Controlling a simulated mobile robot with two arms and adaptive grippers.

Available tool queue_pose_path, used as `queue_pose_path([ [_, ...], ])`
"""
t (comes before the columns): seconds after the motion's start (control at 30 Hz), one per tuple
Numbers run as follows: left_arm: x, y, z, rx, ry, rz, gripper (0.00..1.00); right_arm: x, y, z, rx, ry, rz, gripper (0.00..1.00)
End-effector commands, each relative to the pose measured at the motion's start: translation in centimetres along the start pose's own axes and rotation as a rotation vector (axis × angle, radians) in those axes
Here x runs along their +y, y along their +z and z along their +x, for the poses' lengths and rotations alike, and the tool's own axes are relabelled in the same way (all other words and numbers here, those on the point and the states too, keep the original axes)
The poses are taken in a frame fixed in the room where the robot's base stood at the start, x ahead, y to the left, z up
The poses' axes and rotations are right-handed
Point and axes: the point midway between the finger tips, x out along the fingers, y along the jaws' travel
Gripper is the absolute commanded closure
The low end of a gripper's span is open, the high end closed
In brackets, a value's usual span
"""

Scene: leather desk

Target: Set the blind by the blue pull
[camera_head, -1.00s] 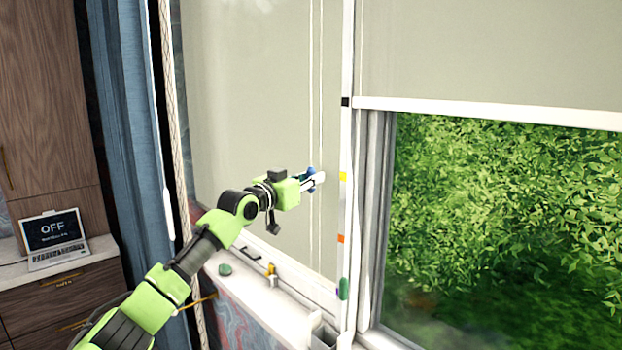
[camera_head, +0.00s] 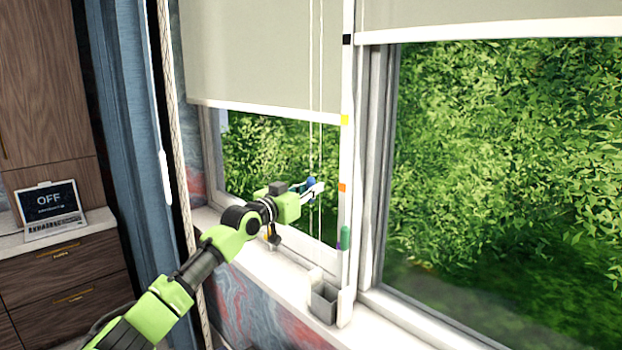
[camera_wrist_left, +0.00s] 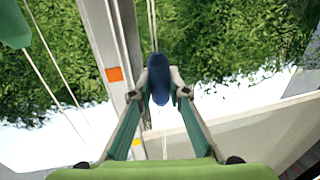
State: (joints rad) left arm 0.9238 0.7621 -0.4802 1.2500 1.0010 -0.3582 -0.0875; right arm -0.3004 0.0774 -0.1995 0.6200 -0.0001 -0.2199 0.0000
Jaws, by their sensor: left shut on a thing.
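My left gripper (camera_head: 314,188) is shut on the blue pull (camera_head: 311,182), which hangs on thin cords in front of the left window. In the left wrist view the pull (camera_wrist_left: 159,78) sits between both fingertips. The left blind (camera_head: 255,50) is pale grey-green and partly down. Its white bottom bar (camera_head: 262,111) is about level with the yellow mark (camera_head: 345,119) on the white post. The gripper is about level with the orange mark (camera_head: 342,188). The right gripper is not in view.
A green pull (camera_head: 345,237) hangs low by the post. The right blind (camera_head: 480,10) ends near the black mark (camera_head: 347,39). A grey open box (camera_head: 324,301) stands at the sill. A blue curtain (camera_head: 135,150) and a rope (camera_head: 178,130) are left of the window.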

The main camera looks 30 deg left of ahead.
Motion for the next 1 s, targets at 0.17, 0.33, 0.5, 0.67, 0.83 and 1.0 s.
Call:
queue_pose_path([
  [0.17, 0.0, 5.7, 0.0, -0.009, 0.0, 0.0, 1.0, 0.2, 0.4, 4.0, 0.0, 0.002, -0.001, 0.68],
  [0.33, 0.0, 8.2, 0.0, -0.009, 0.0, -0.001, 1.0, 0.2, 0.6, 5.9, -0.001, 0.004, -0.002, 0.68],
  [0.5, 0.0, 9.6, 0.0, -0.01, 0.0, -0.001, 1.0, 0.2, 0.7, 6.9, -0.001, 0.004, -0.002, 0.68],
  [0.67, 0.0, 10.0, 0.0, -0.009, 0.0, 0.0, 1.0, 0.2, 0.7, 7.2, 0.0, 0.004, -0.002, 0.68],
  [0.83, 0.0, 10.0, 0.0, -0.009, 0.0, 0.0, 1.0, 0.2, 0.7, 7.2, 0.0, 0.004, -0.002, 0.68],
  [1.0, 0.0, 10.0, 0.0, -0.009, 0.0, 0.0, 1.0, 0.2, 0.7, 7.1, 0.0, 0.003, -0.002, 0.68],
])
